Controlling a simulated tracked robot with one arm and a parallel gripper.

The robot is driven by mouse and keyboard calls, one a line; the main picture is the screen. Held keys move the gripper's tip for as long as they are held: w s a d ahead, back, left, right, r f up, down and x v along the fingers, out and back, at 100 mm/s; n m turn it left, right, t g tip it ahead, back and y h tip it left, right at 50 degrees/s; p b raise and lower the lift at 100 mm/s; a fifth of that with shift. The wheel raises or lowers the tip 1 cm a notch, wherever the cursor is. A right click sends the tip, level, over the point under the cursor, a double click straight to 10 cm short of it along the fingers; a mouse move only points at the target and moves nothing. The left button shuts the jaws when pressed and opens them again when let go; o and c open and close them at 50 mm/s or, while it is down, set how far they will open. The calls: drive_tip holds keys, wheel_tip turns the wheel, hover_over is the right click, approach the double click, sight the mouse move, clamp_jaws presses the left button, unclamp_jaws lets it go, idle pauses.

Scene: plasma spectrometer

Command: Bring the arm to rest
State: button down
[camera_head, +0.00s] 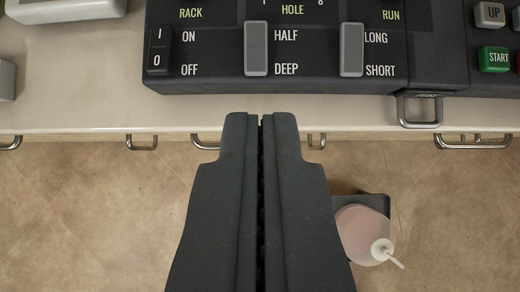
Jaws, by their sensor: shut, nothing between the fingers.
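My gripper (261,118) is shut and empty, with its two dark fingers pressed together in the lower middle of the view. The fingertips show just below the lower edge of a dark control panel (290,80), over the counter's front edge. I cannot tell the height gap between them and the counter. The panel carries a power rocker (158,50) marked I and 0, a HALF/DEEP lever (256,48) and a LONG/SHORT lever (351,50).
The pale counter (80,105) has metal handles (141,143) along its front. A pinkish round container with a white spout (362,228) stands low on the right. A green START button (494,59) and an UP button (489,14) sit at upper right. Brown floor (80,215) lies clear at left.

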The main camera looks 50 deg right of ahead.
drive_tip(key=w+a+r+n+t+y, duration=0.1)
drive_tip(key=a+r+n+t, duration=0.2)
drive_tip(key=a+r, duration=0.9)
drive_tip(key=w+a+r+n+t+y, duration=0.1)
drive_tip(key=w+a+r+n+t, duration=0.15)
drive_tip(key=a+r, duration=1)
drive_tip(key=s+a+r+n+t+y, duration=0.1)
drive_tip(key=s+a+r, duration=0.3)
drive_tip(key=a, duration=0.4)
drive_tip(key=s+a+r+n+t+y, duration=0.1)
drive_tip(key=s+a+r+n+t, duration=0.1)
drive_tip(key=s+a+r, duration=0.3)
drive_tip(key=s+a+r+n+t+y, duration=0.1)
drive_tip(key=s+a+r, duration=0.4)
drive_tip(key=a, duration=0.6)
drive_tip(key=shift+s+a+n+t+y, duration=0.4)
drive_tip(key=shift+s+t+y, duration=0.2)
drive_tip(key=shift+s, duration=0.15)
